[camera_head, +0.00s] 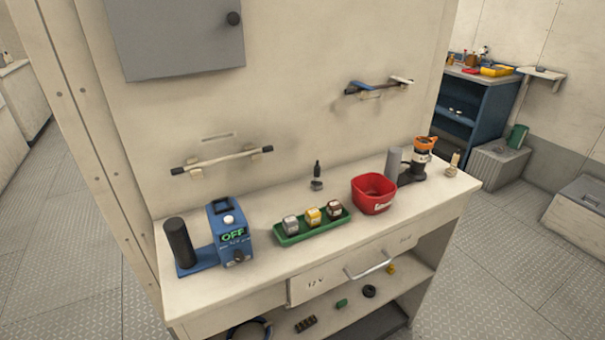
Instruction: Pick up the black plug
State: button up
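A small dark upright piece (317,172) stands on the counter near the wall, behind the green tray. It has a thin black top above a greyish base, and it looks most like the black plug, though it is too small to be certain. A larger black cylinder (179,243) stands upright at the counter's left end on a blue base. My gripper is not in view.
A drawer handle (370,266) sticks out in front. Wall bars hang above.

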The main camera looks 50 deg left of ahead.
aim_at(316, 184)
jog(key=u, duration=0.65)
jog(key=i, duration=0.75)
jog(key=u, duration=1.05)
jog(key=i, duration=0.25)
jog(key=u, duration=0.2)
